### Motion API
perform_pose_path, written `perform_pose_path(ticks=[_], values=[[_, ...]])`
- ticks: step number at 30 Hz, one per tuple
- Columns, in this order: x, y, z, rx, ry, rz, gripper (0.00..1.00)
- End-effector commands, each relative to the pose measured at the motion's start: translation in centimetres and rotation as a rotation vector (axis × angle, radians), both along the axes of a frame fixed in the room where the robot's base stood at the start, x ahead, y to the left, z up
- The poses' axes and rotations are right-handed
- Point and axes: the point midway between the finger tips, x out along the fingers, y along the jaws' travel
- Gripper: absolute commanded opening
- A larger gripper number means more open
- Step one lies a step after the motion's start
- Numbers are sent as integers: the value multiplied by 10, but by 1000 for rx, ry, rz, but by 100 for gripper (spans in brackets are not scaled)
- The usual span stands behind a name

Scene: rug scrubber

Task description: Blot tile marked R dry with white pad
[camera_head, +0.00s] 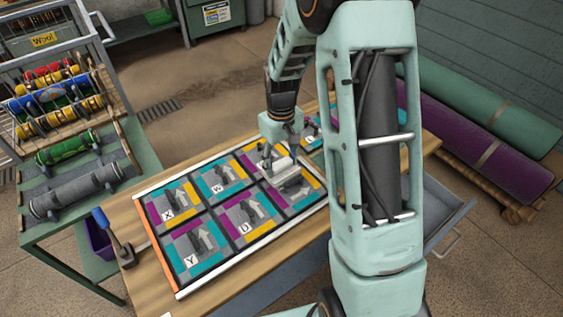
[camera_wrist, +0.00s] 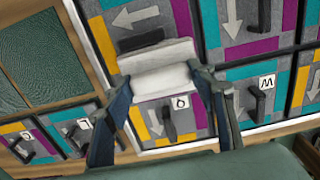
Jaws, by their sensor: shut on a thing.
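My gripper (camera_head: 280,150) is shut on a white pad (camera_head: 276,164), held over the right end of the framed tile panel (camera_head: 180,292). In the wrist view the pad (camera_wrist: 163,77) sits between my fingertips (camera_wrist: 163,80). It lies over the border between the tile with a 6- or 9-like label (camera_wrist: 181,102) and a grey-arrow tile (camera_wrist: 135,18). That arrow tile also shows in the head view (camera_head: 294,190), its label hidden. I cannot tell whether the pad touches a tile. No letter R is legible; other labels read X, W, Y and D.
A blue-handled tool (camera_head: 115,236) is at the table's left edge, near a purple bin (camera_head: 98,238). A green cart (camera_head: 145,150) with rollers stands left. Rolled rugs (camera_head: 480,140) lie right, and an open drawer (camera_head: 445,212) juts out below the table.

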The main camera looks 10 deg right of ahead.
Motion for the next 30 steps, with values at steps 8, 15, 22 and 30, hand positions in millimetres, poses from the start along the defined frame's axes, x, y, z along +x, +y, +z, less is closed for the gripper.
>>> perform_pose_path(ticks=[8,15,22,30], values=[[1,1,6,0,-1,0,22],[1,1,10,0,-1,0,22],[1,2,15,0,-1,0,22],[2,3,19,0,-1,0,22]])
